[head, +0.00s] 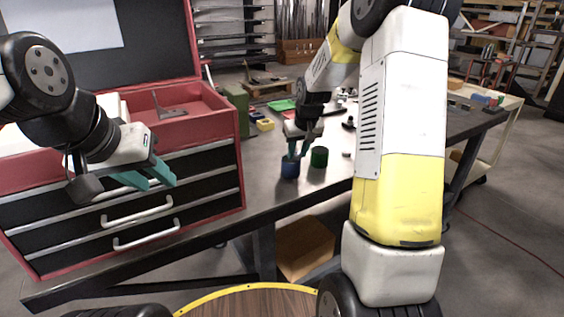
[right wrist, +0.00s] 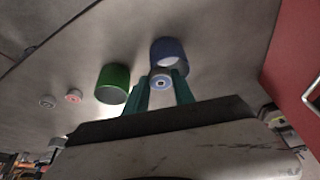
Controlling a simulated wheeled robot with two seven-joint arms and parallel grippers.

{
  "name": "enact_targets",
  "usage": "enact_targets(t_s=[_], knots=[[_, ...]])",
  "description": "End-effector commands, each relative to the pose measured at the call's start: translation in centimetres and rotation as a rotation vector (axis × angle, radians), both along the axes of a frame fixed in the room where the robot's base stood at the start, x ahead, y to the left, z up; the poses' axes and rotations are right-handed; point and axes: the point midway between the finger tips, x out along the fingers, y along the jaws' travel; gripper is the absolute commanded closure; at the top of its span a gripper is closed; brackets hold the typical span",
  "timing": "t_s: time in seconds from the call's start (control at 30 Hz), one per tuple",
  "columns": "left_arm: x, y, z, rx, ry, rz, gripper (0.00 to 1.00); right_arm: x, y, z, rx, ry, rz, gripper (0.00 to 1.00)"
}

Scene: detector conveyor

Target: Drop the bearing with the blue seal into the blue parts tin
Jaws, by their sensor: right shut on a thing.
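The blue parts tin (head: 290,169) stands on the workbench, left of a green tin (head: 319,157). In the right wrist view the blue tin (right wrist: 169,50) is just beyond my right fingertips. My right gripper (head: 298,148) is above the blue tin in the head view. In the right wrist view it is shut on the bearing with the blue seal (right wrist: 160,83), a small ring with a blue band around a dark centre. The bearing is hidden in the head view. My left gripper (head: 152,178) is open and empty in front of the red tool chest.
The green tin (right wrist: 113,83) stands close beside the blue one. A bearing with a red seal (right wrist: 73,96) and a grey one (right wrist: 47,102) lie on the bench beyond it. The red tool chest (head: 120,190) stands left of the tins. A yellow block (head: 265,125) lies behind.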

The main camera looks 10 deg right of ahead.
Motion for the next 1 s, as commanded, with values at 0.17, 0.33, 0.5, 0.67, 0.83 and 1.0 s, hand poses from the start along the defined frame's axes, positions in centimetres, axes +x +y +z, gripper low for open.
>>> enact_targets(t_s=[0.17, 0.33, 0.5, 0.67, 0.83, 1.0], knots=[[0.0, 0.0, 0.0, 0.000, 0.000, 0.000, 0.64, 0.0, 0.0, 0.0, 0.000, 0.000, 0.000, 0.56], [0.0, 0.0, 0.0, 0.000, 0.000, 0.000, 0.64, 0.0, 0.0, 0.0, 0.000, 0.000, 0.000, 0.44], [0.0, 0.0, 0.0, 0.000, 0.000, 0.000, 0.64, 0.0, 0.0, 0.0, 0.000, 0.000, 0.000, 0.44], [0.0, 0.0, 0.0, 0.000, 0.000, 0.000, 0.64, -0.4, -0.1, 1.2, -0.001, -0.003, 0.000, 0.44], [0.0, 0.0, 0.0, 0.000, 0.000, 0.000, 0.64, -1.5, -0.2, 4.0, 0.000, -0.004, 0.000, 0.44], [0.0, 0.0, 0.0, 0.000, 0.000, 0.000, 0.64, -2.5, -0.3, 6.3, -0.001, -0.003, 0.000, 0.44]])
